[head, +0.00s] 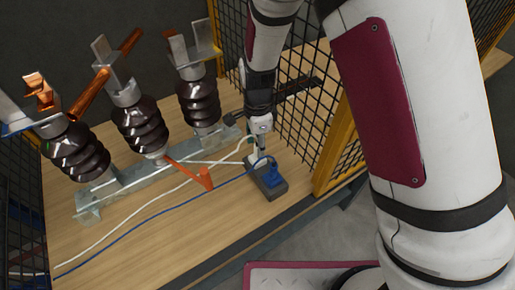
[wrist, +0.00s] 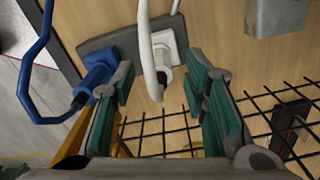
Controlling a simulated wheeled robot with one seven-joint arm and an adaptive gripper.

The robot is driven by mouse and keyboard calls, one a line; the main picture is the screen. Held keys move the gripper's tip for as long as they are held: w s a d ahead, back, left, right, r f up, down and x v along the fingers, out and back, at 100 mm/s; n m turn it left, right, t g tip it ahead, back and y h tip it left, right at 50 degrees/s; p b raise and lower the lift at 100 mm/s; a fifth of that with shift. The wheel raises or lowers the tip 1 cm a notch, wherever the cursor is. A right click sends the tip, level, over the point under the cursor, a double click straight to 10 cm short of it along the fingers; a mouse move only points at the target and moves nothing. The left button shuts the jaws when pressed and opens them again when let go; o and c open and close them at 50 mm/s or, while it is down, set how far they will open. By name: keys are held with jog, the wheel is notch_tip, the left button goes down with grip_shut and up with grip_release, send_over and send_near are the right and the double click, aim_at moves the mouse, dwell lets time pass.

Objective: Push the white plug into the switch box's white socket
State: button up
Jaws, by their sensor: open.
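The switch box (head: 274,190) is a dark grey block on the bench; its plate (wrist: 125,42) shows in the wrist view. The white socket (wrist: 172,42) is on the plate's right part. The white plug (wrist: 163,76) is at the socket's mouth, partly hidden by its looping white cable (wrist: 148,50). I cannot tell how deep it sits. My gripper (head: 257,148) points down at the box's far end. In the wrist view my gripper (wrist: 163,88) is open, one finger on each side of the white plug and apart from it.
A blue plug (wrist: 95,78) with a blue cable (wrist: 27,80) is at the box's left socket. Black mesh (head: 300,90) and a yellow post (head: 336,160) stand close to the right. Brown insulators (head: 140,125) on a metal rail and an orange lever (head: 200,177) stand left.

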notch_tip(320, 180, up, 8)
jog(key=shift+r, duration=0.25)
dwell(0.5)
